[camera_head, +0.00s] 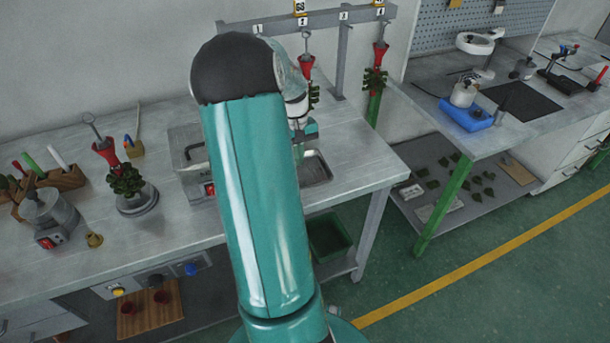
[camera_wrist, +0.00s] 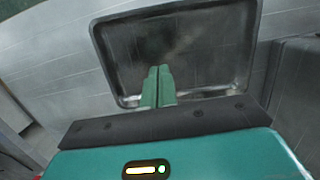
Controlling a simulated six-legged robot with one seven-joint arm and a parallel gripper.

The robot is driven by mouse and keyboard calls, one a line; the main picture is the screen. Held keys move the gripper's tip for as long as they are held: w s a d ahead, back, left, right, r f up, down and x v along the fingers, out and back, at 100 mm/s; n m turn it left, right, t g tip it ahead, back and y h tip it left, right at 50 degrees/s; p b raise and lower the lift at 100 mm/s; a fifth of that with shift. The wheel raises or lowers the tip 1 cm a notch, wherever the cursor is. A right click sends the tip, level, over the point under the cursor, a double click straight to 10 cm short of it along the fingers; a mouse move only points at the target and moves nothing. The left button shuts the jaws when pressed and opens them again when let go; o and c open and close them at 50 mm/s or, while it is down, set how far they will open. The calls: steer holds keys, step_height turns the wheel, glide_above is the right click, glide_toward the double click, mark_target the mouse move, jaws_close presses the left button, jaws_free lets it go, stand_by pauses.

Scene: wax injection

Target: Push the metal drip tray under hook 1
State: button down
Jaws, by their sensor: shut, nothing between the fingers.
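The metal drip tray (camera_head: 317,170) lies on the bench, partly hidden behind my arm in the head view. In the wrist view the shallow rectangular tray (camera_wrist: 110,65) fills the upper middle. My gripper (camera_wrist: 158,70) is shut and empty, its green fingertips over the near part of the tray; contact cannot be told. It also shows in the head view (camera_head: 299,152) beside my arm. The label for hook 1 (camera_head: 258,28) is on the grey rail; hook 1 itself is hidden by my arm. The tray's visible part lies to the right of that label.
Red-cupped green wax trees hang at positions 2 (camera_head: 313,95) and 4 (camera_head: 374,80). Another tree (camera_head: 125,182) stands on a round base at left. A grey machine (camera_head: 192,160) sits left of my arm. The bench's front right is clear.

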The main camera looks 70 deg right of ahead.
mark_target(308, 185)
steer(key=s+a, duration=0.4)
steer(key=shift+s+a, duration=0.25)
steer(key=shift+a, duration=0.15)
steer(key=shift+s+a+f, duration=0.2)
steer(key=shift+f, duration=0.7)
steer(key=shift+w, duration=0.1)
steer(key=w+d, duration=1.4)
steer(key=shift+w+d+f, duration=0.15)
steer(key=shift+w+d, duration=0.05)
steer(key=shift+w, duration=0.1)
